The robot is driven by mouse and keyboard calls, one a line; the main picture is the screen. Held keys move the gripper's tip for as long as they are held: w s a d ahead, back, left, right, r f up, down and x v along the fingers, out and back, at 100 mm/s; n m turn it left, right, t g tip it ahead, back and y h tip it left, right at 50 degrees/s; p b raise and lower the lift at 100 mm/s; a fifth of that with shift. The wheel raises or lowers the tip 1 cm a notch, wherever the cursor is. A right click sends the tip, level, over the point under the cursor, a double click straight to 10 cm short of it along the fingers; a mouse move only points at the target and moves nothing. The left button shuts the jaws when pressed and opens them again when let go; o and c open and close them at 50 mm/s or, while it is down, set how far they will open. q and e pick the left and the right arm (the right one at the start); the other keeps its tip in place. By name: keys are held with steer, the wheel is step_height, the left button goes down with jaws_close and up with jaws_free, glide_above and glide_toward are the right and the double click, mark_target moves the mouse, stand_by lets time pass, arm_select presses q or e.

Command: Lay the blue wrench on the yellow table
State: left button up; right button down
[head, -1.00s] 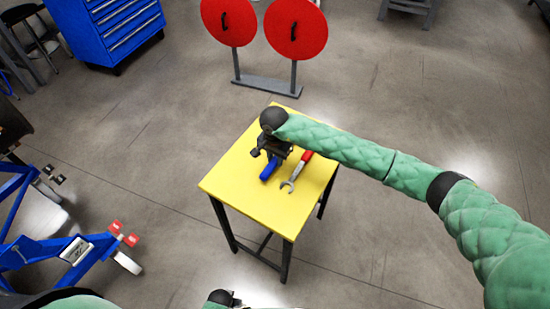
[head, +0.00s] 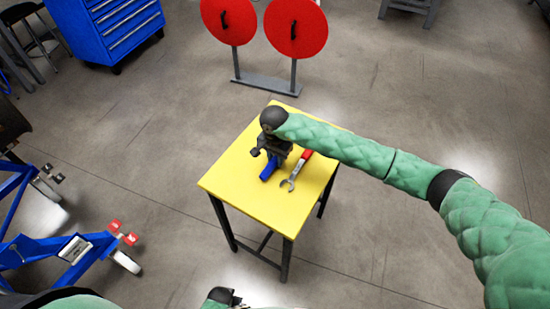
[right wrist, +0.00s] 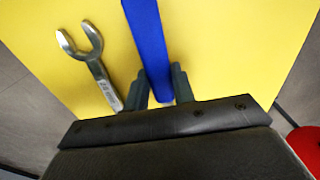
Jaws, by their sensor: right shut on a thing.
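The blue wrench (head: 268,171) shows as a blue bar at the yellow table (head: 232,185), low over or touching its top; I cannot tell which. My right gripper (head: 272,158) is above the table and shut on it.
A red-handled wrench (head: 297,171) lies on the table right of the blue one; its open steel jaw also shows in the right wrist view (right wrist: 82,45). The table's near left part is bare. Red discs on a stand (head: 265,84) and a blue drawer cabinet (head: 110,30) stand behind.

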steer(key=shift+f, duration=0.15)
steer(key=c, duration=0.9)
jaws_free()
steer(key=shift+s+r, duration=0.1)
steer(key=shift+r, duration=3.4)
